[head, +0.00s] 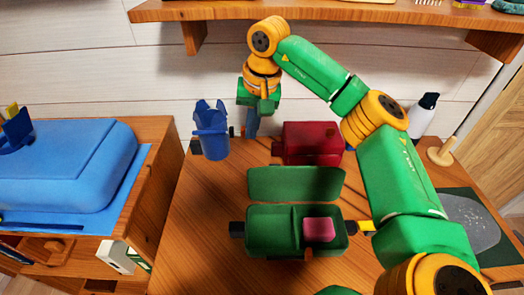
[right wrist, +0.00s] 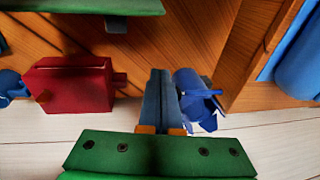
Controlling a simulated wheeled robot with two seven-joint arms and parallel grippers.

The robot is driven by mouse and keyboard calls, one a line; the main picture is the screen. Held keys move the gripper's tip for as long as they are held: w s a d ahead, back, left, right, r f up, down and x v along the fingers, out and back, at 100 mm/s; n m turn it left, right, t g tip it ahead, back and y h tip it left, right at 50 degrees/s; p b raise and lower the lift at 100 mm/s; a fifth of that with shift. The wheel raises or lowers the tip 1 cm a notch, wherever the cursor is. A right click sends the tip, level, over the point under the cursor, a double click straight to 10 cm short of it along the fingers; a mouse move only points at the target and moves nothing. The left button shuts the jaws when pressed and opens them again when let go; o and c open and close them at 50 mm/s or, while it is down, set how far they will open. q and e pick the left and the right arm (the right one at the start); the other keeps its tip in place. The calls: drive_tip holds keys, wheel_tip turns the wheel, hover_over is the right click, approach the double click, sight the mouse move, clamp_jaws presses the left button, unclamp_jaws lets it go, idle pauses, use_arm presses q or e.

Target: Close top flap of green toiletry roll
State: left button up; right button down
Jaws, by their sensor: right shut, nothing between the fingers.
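The green toiletry roll (head: 272,246) lies open on the wooden desk in the head view. Its top flap (head: 295,184) is folded back flat on the far side, away from the compartments. A pink block (head: 319,229) sits in the right compartment. A green strip, likely the flap edge (right wrist: 85,6), shows at the top of the right wrist view. My right gripper (head: 252,132) points down beyond the flap, apart from it, between the blue cup and the red case. Its fingers (right wrist: 161,85) are shut and empty. My left gripper is out of view.
The blue cup (head: 212,140) stands close beside my right gripper, and also shows in the right wrist view (right wrist: 196,98). The red case (head: 314,140) lies behind the flap. The desk front left of the roll is clear.

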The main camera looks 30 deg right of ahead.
sight(295, 181)
drive_tip(key=s+d+r+h, duration=0.2)
drive_tip(key=d, duration=0.3)
drive_tip(key=s+a+x, duration=0.1)
drive_tip(key=x, duration=0.9)
drive_tip(key=s, duration=0.1)
drive_tip(key=s+a+p, duration=0.1)
drive_tip(key=s+r+p, duration=0.1)
drive_tip(key=shift+a, duration=0.3)
drive_tip(key=shift+w, duration=0.1)
